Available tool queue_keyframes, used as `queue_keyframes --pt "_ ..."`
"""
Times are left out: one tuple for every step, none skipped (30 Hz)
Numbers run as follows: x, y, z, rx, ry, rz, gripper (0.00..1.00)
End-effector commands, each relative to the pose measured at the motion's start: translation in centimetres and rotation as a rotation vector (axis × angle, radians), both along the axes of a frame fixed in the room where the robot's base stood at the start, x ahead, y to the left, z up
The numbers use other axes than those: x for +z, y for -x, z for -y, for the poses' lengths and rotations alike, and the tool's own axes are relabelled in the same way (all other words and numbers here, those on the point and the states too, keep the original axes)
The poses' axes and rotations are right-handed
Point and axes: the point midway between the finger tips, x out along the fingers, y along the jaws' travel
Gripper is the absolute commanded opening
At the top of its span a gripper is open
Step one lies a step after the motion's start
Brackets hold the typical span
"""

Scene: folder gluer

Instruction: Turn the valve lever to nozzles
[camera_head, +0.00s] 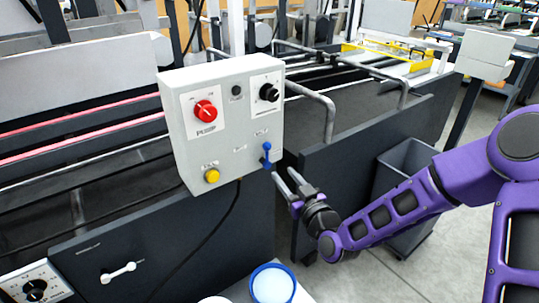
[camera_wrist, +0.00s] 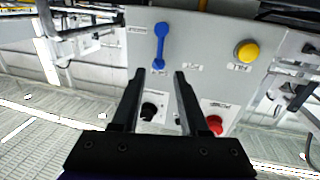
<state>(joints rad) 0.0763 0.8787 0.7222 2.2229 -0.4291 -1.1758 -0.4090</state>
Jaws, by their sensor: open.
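The blue valve lever (camera_head: 267,154) is on the right part of the front of a light grey control box (camera_head: 181,142). It stands nearly upright along the box face. In the wrist view the lever (camera_wrist: 160,46) is just beyond the fingertips, in line with the gap between them; that view shows the box upside down. My gripper (camera_head: 286,177) is open and empty, just below and right of the lever in the head view. Its fingers (camera_wrist: 160,73) appear apart from the lever. Small labels by the lever are too blurred to read.
The box also carries a red knob (camera_head: 205,111), a black knob (camera_head: 268,92) and a yellow button (camera_head: 212,176). A bent grey rail (camera_head: 329,118) is right of the box. A grey bin (camera_head: 405,165) stands behind my arm. A white-handled lever (camera_head: 118,272) is lower left.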

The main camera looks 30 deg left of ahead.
Motion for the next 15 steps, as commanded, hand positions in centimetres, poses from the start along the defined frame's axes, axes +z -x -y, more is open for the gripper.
queue_keyframes --pt "0.1 -0.7 -0.9 -0.001 -0.002 0.0 0.44" --pt "0.0 -1.1 -1.5 0.0 -0.001 0.0 0.44" --pt "0.0 -1.7 -2.2 0.0 -0.002 0.0 0.44" --pt "0.0 -2.1 -2.7 0.0 -0.001 0.001 0.44" --pt "0.0 -2.5 -3.2 0.0 -0.002 0.001 0.44" --pt "0.0 -3.0 -3.9 0.0 -0.001 0.0 0.44" --pt "0.0 -3.4 -4.4 0.0 -0.002 -0.001 0.44" --pt "0.0 -3.8 -4.8 -0.001 -0.002 0.0 0.44" --pt "0.0 -4.3 -5.4 -0.001 -0.002 -0.001 0.44" --pt "0.0 -4.6 -5.8 0.0 -0.002 -0.001 0.44" --pt "0.0 -4.9 -6.2 0.0 -0.002 -0.001 0.44" --pt "0.0 -5.3 -6.6 0.0 -0.001 -0.001 0.44" --pt "0.0 -5.5 -6.9 0.0 -0.001 0.0 0.44" --pt "0.0 -5.7 -7.2 0.0 -0.001 -0.001 0.44" --pt "0.0 -6.0 -7.5 0.0 -0.001 -0.001 0.44"
